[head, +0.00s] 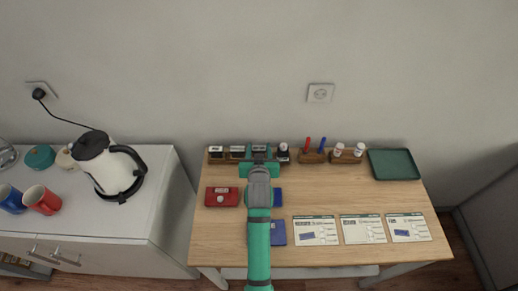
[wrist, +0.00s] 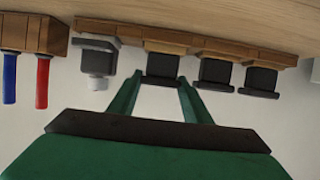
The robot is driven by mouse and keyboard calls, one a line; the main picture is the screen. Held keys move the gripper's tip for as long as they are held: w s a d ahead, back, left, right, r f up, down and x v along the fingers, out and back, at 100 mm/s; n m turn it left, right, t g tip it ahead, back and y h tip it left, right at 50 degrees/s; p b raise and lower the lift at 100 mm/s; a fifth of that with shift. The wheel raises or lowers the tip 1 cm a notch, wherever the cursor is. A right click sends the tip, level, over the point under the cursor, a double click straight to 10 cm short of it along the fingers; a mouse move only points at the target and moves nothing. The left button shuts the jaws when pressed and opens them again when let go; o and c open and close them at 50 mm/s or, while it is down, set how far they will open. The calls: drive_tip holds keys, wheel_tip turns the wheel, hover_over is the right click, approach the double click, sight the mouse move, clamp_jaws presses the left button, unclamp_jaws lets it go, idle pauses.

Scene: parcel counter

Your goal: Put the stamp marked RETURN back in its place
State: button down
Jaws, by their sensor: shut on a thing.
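My gripper (head: 260,163) is at the wooden stamp rack (head: 226,161) along the back of the table. In the wrist view its two green fingers (wrist: 160,84) are closed on the sides of a dark stamp (wrist: 162,65). That stamp is at one of the rack's wooden blocks (wrist: 165,47); I cannot tell whether it is fully seated. Two similar dark stamps (wrist: 215,71) (wrist: 260,79) sit to its right there, and a stamp with a pale knob (wrist: 98,60) sits to its left. No RETURN marking is readable. My arm hides part of the rack in the head view.
A red ink pad (head: 213,197) and a blue pad (head: 278,233) lie nearer the front. Three printed forms (head: 316,230) are at the right front. A pen holder (head: 313,158), a bottle holder (head: 347,158) and a green tray (head: 394,164) line the back. The table's middle right is clear.

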drive_tip(key=c, duration=1.2)
unclamp_jaws()
drive_tip(key=shift+o, duration=0.2)
drive_tip(key=shift+v, duration=2.6)
drive_tip(key=o, duration=0.6)
